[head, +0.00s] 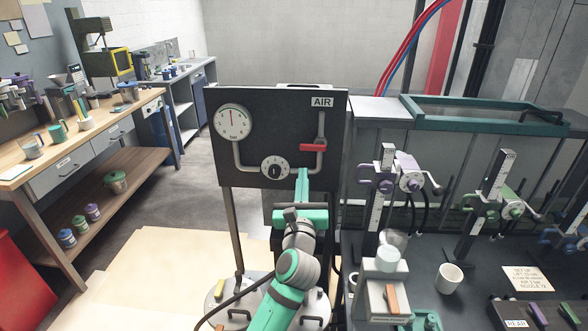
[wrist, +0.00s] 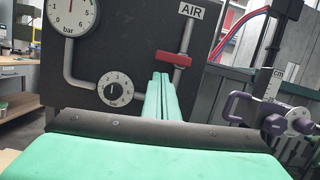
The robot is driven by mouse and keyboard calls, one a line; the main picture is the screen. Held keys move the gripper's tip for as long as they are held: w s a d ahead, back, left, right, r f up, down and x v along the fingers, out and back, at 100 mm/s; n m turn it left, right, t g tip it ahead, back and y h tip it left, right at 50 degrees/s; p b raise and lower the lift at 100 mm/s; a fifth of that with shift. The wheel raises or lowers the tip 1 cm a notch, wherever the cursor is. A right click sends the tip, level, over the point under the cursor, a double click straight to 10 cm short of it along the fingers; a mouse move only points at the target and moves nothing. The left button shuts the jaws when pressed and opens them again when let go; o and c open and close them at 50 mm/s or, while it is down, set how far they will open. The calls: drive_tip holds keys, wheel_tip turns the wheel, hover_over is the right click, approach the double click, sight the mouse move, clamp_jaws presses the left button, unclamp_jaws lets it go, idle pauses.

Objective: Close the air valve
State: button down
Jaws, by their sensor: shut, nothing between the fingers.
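The air valve's red handle (head: 312,147) is on the black panel, under the AIR label (head: 321,102). It lies crosswise to the vertical grey pipe (head: 321,128). In the wrist view the red handle (wrist: 172,60) tilts slightly with the picture, and its left end is just above my fingertips. My gripper (head: 303,171) is shut and empty in front of the panel, below the handle. In the wrist view its two green fingers (wrist: 160,78) lie side by side. I cannot tell whether they touch the handle or panel.
A round bar gauge (head: 233,122) and a numbered dial (head: 275,168) sit left of the valve on the panel. A wooden workbench (head: 70,140) is at the left, with open floor between.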

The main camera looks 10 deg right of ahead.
drive_tip(key=v, duration=0.3)
drive_tip(key=shift+s+a+f, duration=0.1)
drive_tip(key=shift+s+a, duration=0.05)
drive_tip(key=shift+a, duration=0.05)
